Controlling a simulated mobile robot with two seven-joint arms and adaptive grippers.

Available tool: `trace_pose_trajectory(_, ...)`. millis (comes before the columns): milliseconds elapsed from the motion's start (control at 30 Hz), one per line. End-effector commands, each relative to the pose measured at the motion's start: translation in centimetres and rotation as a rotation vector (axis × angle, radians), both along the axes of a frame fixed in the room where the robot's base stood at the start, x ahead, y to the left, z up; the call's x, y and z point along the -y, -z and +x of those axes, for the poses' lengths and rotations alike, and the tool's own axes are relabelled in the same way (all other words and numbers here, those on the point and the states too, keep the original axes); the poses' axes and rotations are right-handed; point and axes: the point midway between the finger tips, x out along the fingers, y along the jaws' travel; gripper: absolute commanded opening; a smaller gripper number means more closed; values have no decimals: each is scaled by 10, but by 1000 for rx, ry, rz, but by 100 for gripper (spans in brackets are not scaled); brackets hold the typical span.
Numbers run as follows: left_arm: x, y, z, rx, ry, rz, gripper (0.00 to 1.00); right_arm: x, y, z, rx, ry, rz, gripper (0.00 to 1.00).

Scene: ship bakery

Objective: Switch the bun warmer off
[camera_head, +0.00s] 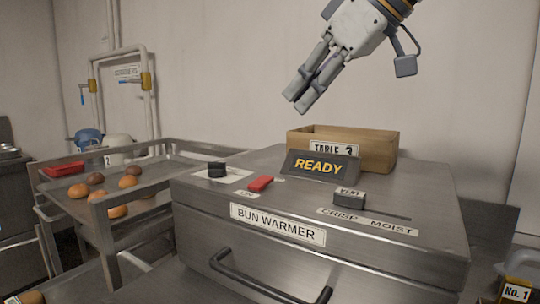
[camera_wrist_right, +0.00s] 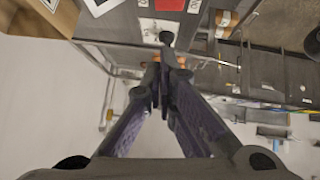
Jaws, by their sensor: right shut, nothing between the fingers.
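The bun warmer (camera_head: 330,262) is a steel cabinet with a name label and a drawer handle on its front. On its top are a red switch (camera_head: 260,184), a black knob (camera_head: 216,170), a dark vent slider (camera_head: 350,198) and a sign lit with READY (camera_head: 318,166). My right gripper (camera_head: 300,103) is shut and empty, held in the air above and behind the warmer's top, apart from everything. In the right wrist view, its closed fingers (camera_wrist_right: 165,78) point toward the knob (camera_wrist_right: 166,37), with red (camera_wrist_right: 170,4) at the top edge. My left gripper is not in view.
A wooden box (camera_head: 378,150) labelled TABLE 3 stands behind the READY sign. A metal rack (camera_head: 165,192) with several buns and a red item is at the left. Pipes with valves run up the wall. The air above the warmer's front is clear.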

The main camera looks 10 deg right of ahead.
Motion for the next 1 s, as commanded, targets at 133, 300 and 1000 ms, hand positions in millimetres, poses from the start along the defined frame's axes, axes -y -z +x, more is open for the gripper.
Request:
trace_pose_trajectory(133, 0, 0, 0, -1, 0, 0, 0, -3, 6, 5, -4, 1, -2, 0)
trace_pose_trajectory(300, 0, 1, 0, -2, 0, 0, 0, -17, 30, 23, -7, -1, -2, 0)
trace_pose_trajectory(1000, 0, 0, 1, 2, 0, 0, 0, -39, 110, 62, 0, 0, 0, 0)
